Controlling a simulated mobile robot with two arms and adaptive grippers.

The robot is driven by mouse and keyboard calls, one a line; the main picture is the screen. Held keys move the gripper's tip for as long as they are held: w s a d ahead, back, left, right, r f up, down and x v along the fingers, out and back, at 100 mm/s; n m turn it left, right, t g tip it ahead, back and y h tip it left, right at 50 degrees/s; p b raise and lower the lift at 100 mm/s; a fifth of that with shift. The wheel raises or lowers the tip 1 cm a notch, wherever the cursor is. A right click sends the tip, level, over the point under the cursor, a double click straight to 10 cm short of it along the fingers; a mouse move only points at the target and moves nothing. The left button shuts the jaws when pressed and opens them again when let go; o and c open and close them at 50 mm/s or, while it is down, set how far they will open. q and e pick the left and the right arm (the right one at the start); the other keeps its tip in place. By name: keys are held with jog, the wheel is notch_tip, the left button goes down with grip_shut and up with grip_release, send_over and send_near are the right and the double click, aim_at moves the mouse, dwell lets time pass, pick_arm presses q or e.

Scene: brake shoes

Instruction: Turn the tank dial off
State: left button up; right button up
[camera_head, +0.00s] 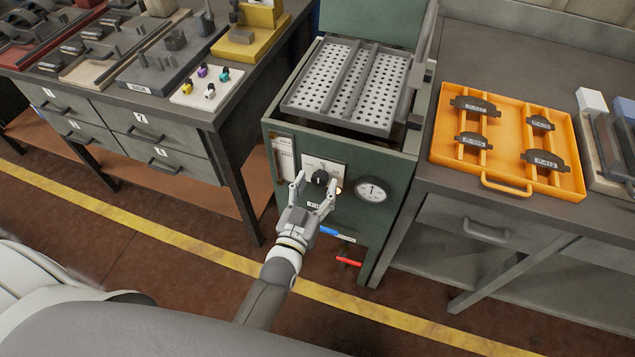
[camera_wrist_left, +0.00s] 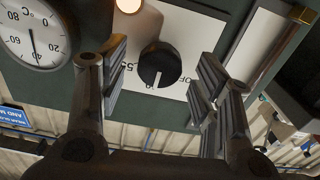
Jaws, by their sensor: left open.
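The tank dial (camera_head: 320,177) is a black round knob on a white plate on the front of the green tank (camera_head: 393,215). In the left wrist view the dial (camera_wrist_left: 160,65) shows a light mark at its lower edge in the picture, with printed labels around it, partly covered. My left gripper (camera_head: 315,189) is open in front of the dial. In the left wrist view its fingers (camera_wrist_left: 160,78) stand on either side of the dial, with a gap to it on both sides. My right gripper is not in view.
A round gauge (camera_head: 371,189) sits right of the dial plate. Blue (camera_head: 328,231) and red (camera_head: 349,262) handles are below. A perforated tray (camera_head: 345,88) lies on the tank top. Workbenches flank it, the right one with an orange tray (camera_head: 440,150) of brake pads.

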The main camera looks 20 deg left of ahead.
pick_arm(q)
jog(key=shift+w, duration=0.65)
jog(key=c, duration=1)
jog(key=shift+c, duration=0.2)
